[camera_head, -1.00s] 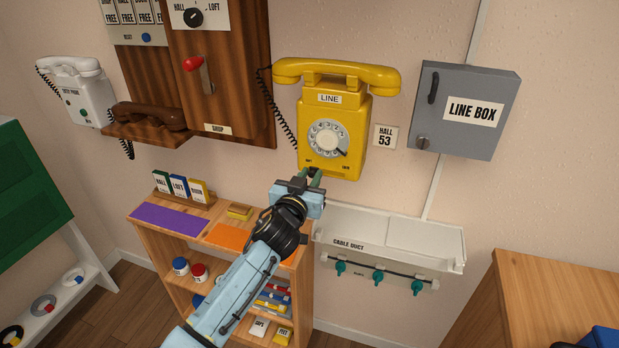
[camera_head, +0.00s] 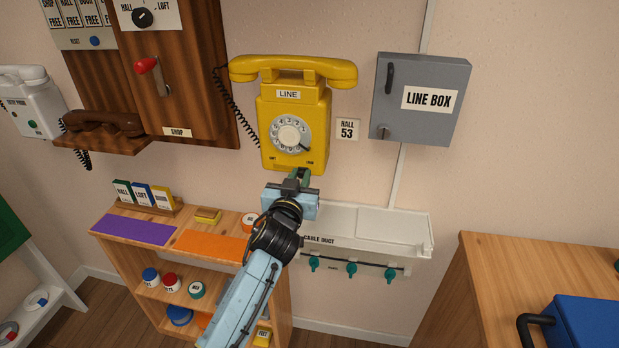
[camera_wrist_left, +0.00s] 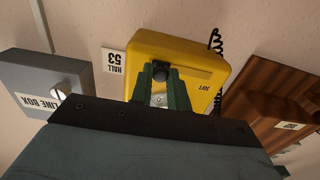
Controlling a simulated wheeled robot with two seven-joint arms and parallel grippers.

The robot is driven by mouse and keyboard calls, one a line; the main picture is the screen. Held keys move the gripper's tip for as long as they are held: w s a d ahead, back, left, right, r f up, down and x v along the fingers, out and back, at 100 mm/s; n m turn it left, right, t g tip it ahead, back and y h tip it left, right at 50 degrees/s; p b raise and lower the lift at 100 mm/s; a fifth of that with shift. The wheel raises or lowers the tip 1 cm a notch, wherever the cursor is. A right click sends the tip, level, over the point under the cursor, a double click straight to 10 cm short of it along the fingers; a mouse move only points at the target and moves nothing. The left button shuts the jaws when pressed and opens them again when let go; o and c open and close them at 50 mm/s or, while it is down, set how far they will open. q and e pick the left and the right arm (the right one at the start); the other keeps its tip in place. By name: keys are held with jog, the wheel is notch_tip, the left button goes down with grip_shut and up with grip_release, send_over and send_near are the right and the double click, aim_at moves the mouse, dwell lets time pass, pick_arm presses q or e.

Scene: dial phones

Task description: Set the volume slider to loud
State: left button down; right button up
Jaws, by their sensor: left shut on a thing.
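The yellow wall phone (camera_head: 296,115) hangs upright with its handset on top and a white dial in front. Small labels stand low on its face, the left one seemingly soft and the right one loud. My left gripper (camera_head: 304,174) is at the phone's lower edge, below the right label. In the left wrist view its green fingers (camera_wrist_left: 165,88) are shut on the dark volume slider knob (camera_wrist_left: 160,71). There the picture is turned over, and the soft label (camera_wrist_left: 204,87) is to the right, apart from the knob. In the head view the gripper hides the knob. My right gripper is not in view.
A grey line box (camera_head: 422,98) is right of the phone, and a wooden shop phone (camera_head: 175,75) is left. A white cable duct (camera_head: 370,228) runs below right, close to my gripper. A wooden shelf (camera_head: 160,260) stands below left. A blue case (camera_head: 590,330) sits lower right.

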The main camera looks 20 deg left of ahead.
pick_arm(q)
jog(key=c, duration=1.3)
grip_release()
jog(key=shift+c, duration=0.2)
jog(key=s+d, duration=0.1)
jog(key=s, duration=1.2)
jog(key=shift+s+d+p, duration=0.15)
jog(key=shift+d+p, duration=0.15)
jog(key=shift+d, duration=0.05)
jog(key=s+d+f+m+g+h, duration=0.1)
jog(key=s+f+g, duration=0.2)
jog(key=f, duration=0.8)
jog(key=s+d+f+m+g+h, duration=0.1)
jog(key=s+f+g, duration=0.15)
jog(key=f, duration=0.85)
jog(key=s+d+f+m+g+h, duration=0.15)
jog(key=s+f, duration=0.25)
jog(key=f, duration=0.8)
jog(key=s+a+f+g, duration=0.2)
jog(key=s+f+g, duration=0.3)
jog(key=s+f, duration=0.85)
jog(key=s+a+f+g, duration=0.2)
jog(key=s+a+f, duration=0.1)
jog(key=s, duration=0.7)
jog(key=s+a+f+g+y, duration=0.1)
jog(key=s+a+f+g, duration=0.1)
jog(key=s, duration=0.8)
jog(key=shift+s+a+f+g, duration=0.15)
jog(key=shift+a+f+g, duration=0.3)
jog(key=shift+f, duration=0.5)
